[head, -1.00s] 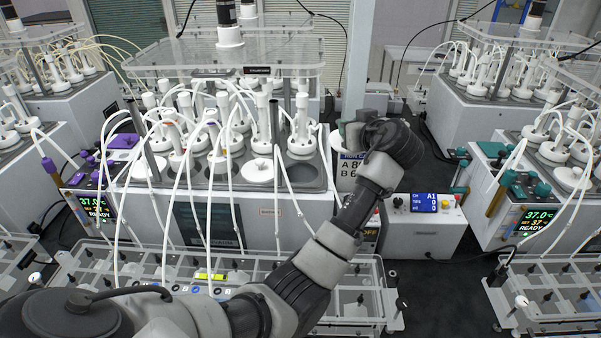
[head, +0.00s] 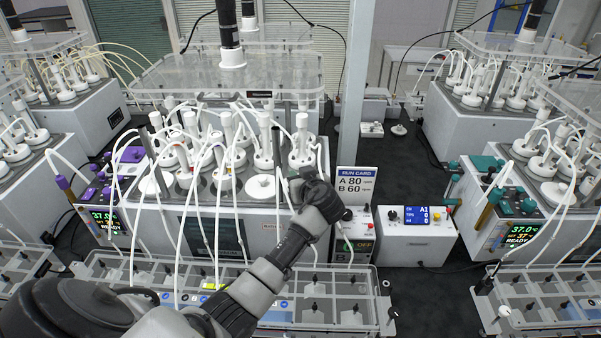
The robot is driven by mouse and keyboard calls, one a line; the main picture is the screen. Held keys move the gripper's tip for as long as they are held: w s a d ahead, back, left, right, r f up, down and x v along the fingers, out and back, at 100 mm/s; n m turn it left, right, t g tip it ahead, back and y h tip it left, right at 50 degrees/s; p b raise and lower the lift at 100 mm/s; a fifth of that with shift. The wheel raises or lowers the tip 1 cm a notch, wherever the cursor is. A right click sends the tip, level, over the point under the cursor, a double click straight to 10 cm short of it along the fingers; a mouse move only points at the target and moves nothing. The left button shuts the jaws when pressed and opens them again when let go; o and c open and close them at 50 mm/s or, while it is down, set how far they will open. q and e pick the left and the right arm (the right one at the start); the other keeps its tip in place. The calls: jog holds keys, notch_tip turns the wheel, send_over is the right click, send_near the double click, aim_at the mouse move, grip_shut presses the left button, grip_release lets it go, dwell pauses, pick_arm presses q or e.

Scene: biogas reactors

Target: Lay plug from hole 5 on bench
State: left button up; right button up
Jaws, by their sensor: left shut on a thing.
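My left gripper (head: 300,180) is at the front right edge of the middle reactor bath (head: 208,180), seen from behind its wrist. It is shut; the thing in it is almost wholly hidden by the hand, and I take it to be the plug. A white round plug-like lid (head: 261,187) sits in the bath's front row, just left of the hand. White-capped reactor bottles with tubes fill other holes. The hand covers the bath's front right corner. The dark bench top (head: 415,180) shows to the right. My right gripper is not in view.
A run card (head: 356,181) and a control box with a blue display (head: 402,235) stand right of the bath. A clear rack (head: 330,300) lies in front. Thin white tubes hang over the bath's front. The dark surface behind the control box is largely free.

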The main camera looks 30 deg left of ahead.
pick_arm(q)
jog(key=shift+f, duration=0.1)
jog(key=shift+f, duration=0.15)
jog(key=o, duration=0.9)
jog(key=shift+o, duration=0.2)
